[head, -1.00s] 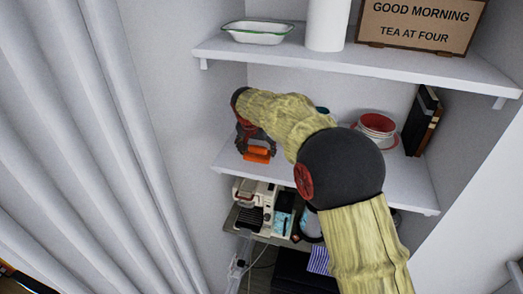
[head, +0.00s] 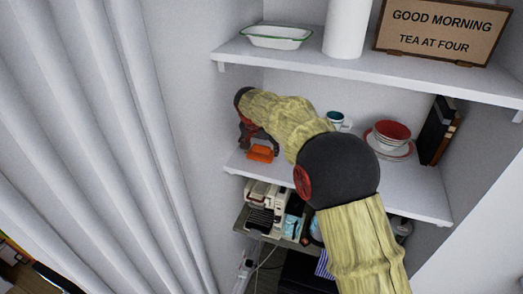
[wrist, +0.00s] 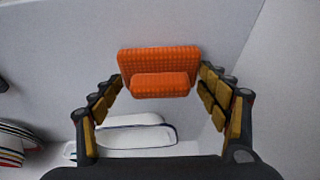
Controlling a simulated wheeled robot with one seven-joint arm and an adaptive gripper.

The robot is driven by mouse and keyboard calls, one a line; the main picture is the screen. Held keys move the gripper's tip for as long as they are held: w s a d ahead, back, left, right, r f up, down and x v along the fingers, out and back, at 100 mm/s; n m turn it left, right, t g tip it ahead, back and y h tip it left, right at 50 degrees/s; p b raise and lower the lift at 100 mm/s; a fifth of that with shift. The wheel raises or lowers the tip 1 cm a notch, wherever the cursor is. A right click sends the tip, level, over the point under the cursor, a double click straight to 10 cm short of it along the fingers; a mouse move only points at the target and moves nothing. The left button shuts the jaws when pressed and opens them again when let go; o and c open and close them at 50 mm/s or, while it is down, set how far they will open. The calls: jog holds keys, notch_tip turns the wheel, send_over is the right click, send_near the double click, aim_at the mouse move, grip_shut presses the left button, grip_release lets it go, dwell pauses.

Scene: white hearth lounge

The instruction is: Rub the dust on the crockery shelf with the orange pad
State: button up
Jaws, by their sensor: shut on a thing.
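The orange pad (head: 262,153) is at the left end of the crockery shelf (head: 410,195), the middle white shelf. My gripper (head: 260,146) reaches down over that end and is shut on the pad. In the wrist view the pad (wrist: 160,58) sits between the fingertips of my gripper (wrist: 161,80), with its handle block facing me. I cannot tell whether the pad touches the shelf. I cannot make out dust; my arm hides part of the shelf.
A red-lined bowl (head: 391,131) on plates, a teal-rimmed cup (head: 335,117) and dark books (head: 435,130) stand on this shelf. The upper shelf (head: 370,68) is close above my wrist. The side wall and curtain (head: 90,130) are at left.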

jog(key=shift+r+p, duration=1.3)
jog(key=shift+r, duration=1.45)
